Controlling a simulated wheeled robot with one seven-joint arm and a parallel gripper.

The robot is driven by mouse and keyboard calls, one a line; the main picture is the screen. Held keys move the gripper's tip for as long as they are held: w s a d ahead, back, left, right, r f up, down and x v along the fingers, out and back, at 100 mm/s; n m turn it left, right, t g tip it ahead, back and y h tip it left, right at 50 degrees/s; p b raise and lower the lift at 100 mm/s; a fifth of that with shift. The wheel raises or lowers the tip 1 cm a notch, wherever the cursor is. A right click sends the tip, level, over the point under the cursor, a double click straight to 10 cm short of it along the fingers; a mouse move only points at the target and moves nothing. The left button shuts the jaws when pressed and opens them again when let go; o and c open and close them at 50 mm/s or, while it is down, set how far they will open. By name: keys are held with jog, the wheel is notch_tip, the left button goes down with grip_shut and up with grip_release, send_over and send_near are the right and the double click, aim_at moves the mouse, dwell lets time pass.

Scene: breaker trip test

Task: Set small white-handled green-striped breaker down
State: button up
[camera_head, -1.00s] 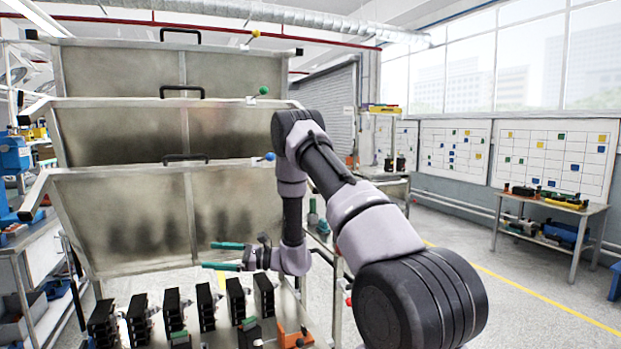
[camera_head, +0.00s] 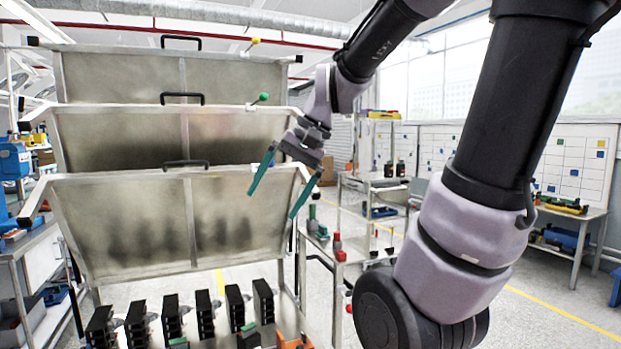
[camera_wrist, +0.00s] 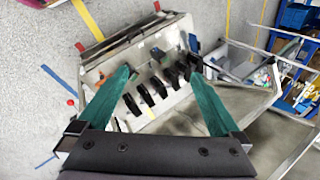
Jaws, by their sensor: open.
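My gripper (camera_head: 271,204) is open, with two teal fingers spread apart and nothing between them. It hangs high in front of the right part of the lowest metal panel, pointing down. In the wrist view my gripper (camera_wrist: 159,75) faces the metal bench from above, well clear of it. Several black breakers (camera_head: 206,314) stand upright in a row on the bench; the row also shows in the wrist view (camera_wrist: 154,88). A dark block with a green top (camera_head: 248,328) stands in front of the row. I cannot make out a small white-handled green-striped breaker.
Three tilted metal panels (camera_head: 120,225) with black handles rise behind the row. An orange part (camera_head: 292,342) is at the bench's front right. A shelf cart (camera_head: 375,190) and a side table (camera_head: 575,213) stand to the right. The air around the gripper looks clear.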

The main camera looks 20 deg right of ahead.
jog(key=s+d+r+n+t+h, duration=0.1)
jog(key=s+d+r+t+h, duration=0.2)
jog(key=d+t, duration=0.1)
jog(key=shift+s+d+r, duration=0.25)
jog(key=shift+s+d, duration=0.05)
jog(key=shift+d, duration=0.45)
